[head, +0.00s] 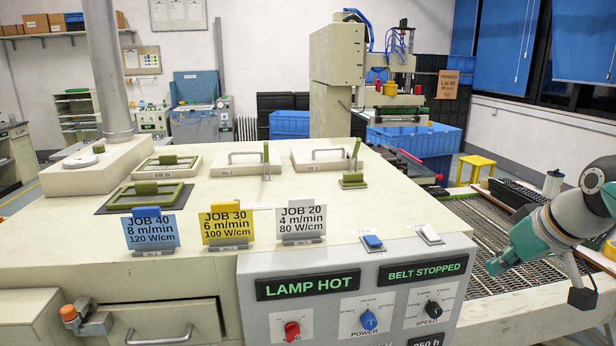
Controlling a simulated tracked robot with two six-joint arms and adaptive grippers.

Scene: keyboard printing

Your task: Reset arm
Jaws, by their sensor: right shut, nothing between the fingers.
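My right gripper (497,264) reaches in from the right edge. Its teal wrist slopes down to the left, and its fingers are shut and empty. It hangs over the near part of the mesh conveyor belt (455,215), just right of the grey control panel (345,300). I cannot tell how far it is above the belt. The panel's displays read "LAMP HOT" (308,285) and "BELT STOPPED" (423,270). My left gripper is not in view.
A red knob (292,330), a blue knob (369,319) and a black knob (433,309) sit on the panel. Three job cards, including the yellow one (227,226), stand on the cream machine top (230,200). A keyboard (515,192) lies on the belt's far side.

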